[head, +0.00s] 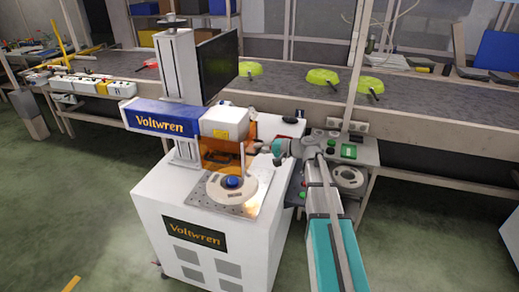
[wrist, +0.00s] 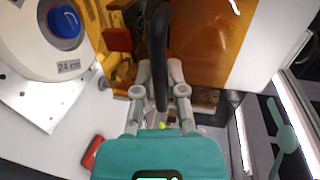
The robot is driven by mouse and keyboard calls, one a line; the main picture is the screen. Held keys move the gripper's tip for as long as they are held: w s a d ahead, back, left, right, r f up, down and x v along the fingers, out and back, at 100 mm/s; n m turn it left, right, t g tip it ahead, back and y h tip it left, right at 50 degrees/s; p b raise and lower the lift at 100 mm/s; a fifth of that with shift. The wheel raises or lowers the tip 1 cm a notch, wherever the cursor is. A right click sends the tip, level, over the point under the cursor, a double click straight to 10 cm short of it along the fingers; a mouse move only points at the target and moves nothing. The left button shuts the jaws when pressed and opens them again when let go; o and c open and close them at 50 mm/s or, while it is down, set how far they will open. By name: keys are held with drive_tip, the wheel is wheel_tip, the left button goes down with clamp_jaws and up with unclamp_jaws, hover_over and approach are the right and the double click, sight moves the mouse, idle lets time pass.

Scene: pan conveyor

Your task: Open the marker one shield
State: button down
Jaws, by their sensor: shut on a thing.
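The marker one shield (head: 216,160) is an orange see-through panel on the front of the white and blue Voltwren marking machine (head: 165,118). It hangs below the marking head, over the back of the work plate. In the wrist view the shield (wrist: 205,35) fills the top middle. A black curved handle (wrist: 160,35) stands out in front of it. My gripper (head: 262,147) is at the shield's right side. In the wrist view my gripper (wrist: 160,80) is shut on the handle, which runs between its fingers. The fingertips are partly hidden by the handle.
A round white fixture with a blue knob (head: 232,182) sits on the plate below the shield. A grey side table (head: 352,155) with another round fixture stands right. Green pans (head: 322,77) lie on the conveyor behind.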

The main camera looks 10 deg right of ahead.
sight(250, 141)
drive_tip(key=shift+r+p, duration=1.3)
drive_tip(key=shift+r, duration=0.4)
drive_tip(key=c, duration=0.7)
unclamp_jaws()
drive_tip(key=shift+f, duration=0.1)
drive_tip(key=shift+f, duration=0.1)
